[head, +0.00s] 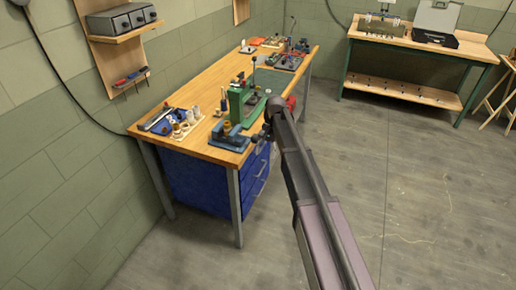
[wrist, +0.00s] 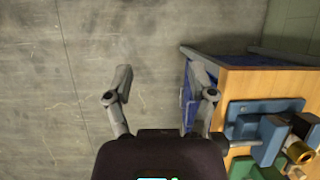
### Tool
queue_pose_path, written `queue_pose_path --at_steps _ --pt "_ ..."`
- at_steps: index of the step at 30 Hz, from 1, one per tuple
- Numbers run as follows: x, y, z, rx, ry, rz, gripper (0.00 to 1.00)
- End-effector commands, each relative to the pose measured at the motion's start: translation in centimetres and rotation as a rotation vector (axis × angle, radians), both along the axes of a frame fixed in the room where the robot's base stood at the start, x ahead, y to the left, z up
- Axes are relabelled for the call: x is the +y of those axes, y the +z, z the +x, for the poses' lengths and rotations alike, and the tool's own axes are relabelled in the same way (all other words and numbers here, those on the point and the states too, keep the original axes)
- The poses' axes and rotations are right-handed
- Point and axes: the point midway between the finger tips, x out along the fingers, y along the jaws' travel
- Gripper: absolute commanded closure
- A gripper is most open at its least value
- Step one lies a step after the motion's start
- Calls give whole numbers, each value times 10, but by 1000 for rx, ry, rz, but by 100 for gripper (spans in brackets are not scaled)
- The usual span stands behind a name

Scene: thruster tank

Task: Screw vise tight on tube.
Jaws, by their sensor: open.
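A blue vise (head: 233,140) sits at the front corner of the wooden workbench. It also shows at the right edge of the wrist view (wrist: 262,108), with a dark brown block and a brass-coloured tube (wrist: 299,152) beside its jaws. I cannot tell how firmly the tube is gripped. The vise's screw handle is not clear.
The workbench (head: 205,150) has blue drawers below. A green press (head: 240,100) stands behind the vise, and a tray of small parts (head: 183,128) lies to its left. A second bench (head: 400,45) stands far right. The floor right of my arm is clear.

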Motion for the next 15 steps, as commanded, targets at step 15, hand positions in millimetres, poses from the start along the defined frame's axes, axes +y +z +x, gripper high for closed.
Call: queue_pose_path --at_steps 15 --pt "-68 -41 -75 -155 75 -10 29"
